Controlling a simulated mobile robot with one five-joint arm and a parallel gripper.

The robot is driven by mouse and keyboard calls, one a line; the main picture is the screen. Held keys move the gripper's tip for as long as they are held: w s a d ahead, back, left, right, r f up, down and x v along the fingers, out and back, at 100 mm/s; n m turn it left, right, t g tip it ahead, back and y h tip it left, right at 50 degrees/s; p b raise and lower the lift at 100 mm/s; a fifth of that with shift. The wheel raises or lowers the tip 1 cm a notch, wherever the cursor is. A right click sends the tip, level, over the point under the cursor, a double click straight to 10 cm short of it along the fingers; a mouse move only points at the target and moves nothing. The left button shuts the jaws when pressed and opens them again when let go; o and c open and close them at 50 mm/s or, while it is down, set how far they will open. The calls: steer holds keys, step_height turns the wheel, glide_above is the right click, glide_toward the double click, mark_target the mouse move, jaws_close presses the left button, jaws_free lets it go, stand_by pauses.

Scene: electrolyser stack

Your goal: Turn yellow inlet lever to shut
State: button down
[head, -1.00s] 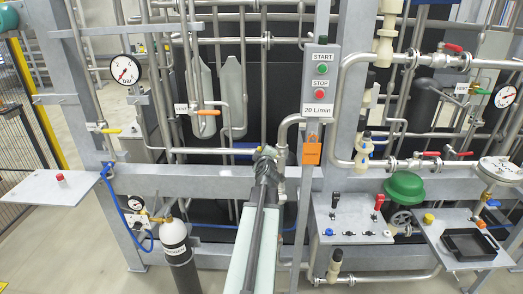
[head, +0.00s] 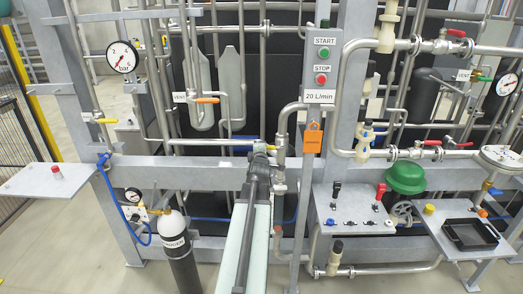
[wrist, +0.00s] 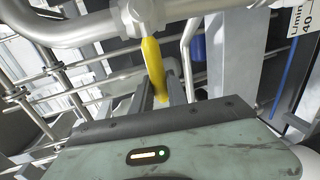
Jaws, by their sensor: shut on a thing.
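The yellow lever (wrist: 153,66) shows in the wrist view. It hangs down from a steel valve on a pipe (wrist: 65,30), slightly slanted. Its lower end lies between the two fingers of my gripper (wrist: 163,95), which is shut on it. In the head view my gripper (head: 261,148) is at the crossbeam, beside a vertical steel pipe (head: 281,135). My gripper and arm hide the lever there, so its angle to the pipe cannot be told from that view.
A START/STOP box (head: 322,68) and an orange tag (head: 313,139) are just right of my gripper. An orange lever (head: 207,100) is up to the left, another yellow lever (head: 105,121) farther left. A gas cylinder (head: 174,240) stands lower left. Shelves (head: 325,226) stick out at right.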

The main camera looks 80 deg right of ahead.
steer(key=shift+f, duration=0.1)
steer(key=c, duration=1.3)
jaws_free()
steer(key=shift+s, duration=0.1)
